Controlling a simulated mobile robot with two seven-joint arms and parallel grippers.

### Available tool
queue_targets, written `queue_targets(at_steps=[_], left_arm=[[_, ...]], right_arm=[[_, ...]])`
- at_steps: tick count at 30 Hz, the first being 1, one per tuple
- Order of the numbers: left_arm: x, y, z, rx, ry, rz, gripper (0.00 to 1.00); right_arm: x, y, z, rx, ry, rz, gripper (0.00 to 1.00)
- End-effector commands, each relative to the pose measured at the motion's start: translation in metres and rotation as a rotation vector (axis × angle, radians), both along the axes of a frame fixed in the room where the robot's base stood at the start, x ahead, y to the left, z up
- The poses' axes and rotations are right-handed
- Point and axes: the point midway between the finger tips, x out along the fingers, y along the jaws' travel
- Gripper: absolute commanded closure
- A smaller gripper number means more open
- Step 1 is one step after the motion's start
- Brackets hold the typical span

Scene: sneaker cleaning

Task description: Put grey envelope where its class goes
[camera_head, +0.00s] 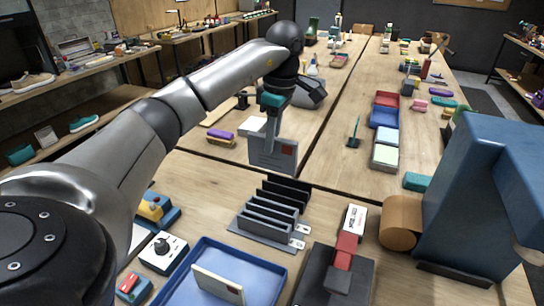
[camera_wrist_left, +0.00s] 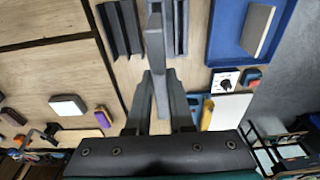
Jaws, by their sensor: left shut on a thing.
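The grey envelope (camera_head: 272,154) has a small red mark at its upper right corner. My left gripper (camera_head: 272,128) is shut on its upper edge and holds it upright above the table. In the left wrist view the envelope (camera_wrist_left: 155,38) shows nearly edge-on between the fingers. A dark slotted sorter (camera_head: 266,224) with upright dividers stands just below and in front of it in the head view, with small white labels along its right side. The envelope appears above and behind the sorter, apart from it. My right gripper is not in view.
A blue tray (camera_head: 180,291) holding a cream envelope (camera_head: 217,286) lies in front of the sorter. A white dial box (camera_head: 163,253) is left of it. A red and white stamp-like tool (camera_head: 347,243) and a large blue machine (camera_head: 477,200) stand at right.

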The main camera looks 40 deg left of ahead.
Motion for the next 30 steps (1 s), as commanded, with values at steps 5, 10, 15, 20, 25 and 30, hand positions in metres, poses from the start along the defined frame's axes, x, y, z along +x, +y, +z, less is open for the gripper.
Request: queue_targets(at_steps=[5, 10, 15, 20, 25, 30], left_arm=[[0.000, 0.001, 0.018, 0.000, -0.001, 0.002, 1.00], [0.000, 0.001, 0.022, 0.001, 0.000, 0.002, 1.00], [0.000, 0.001, 0.022, 0.001, 0.000, 0.002, 1.00], [0.000, 0.000, 0.022, 0.001, 0.001, -0.002, 1.00], [0.001, -0.012, 0.019, -0.003, 0.009, -0.097, 1.00], [0.000, -0.053, 0.007, -0.006, 0.043, -0.413, 1.00]], right_arm=[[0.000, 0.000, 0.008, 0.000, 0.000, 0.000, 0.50], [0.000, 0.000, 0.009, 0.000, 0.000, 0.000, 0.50], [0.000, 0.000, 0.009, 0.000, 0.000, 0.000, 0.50], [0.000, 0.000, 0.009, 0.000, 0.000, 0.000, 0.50], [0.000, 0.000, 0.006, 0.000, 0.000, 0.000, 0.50], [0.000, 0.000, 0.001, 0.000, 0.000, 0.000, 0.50]])
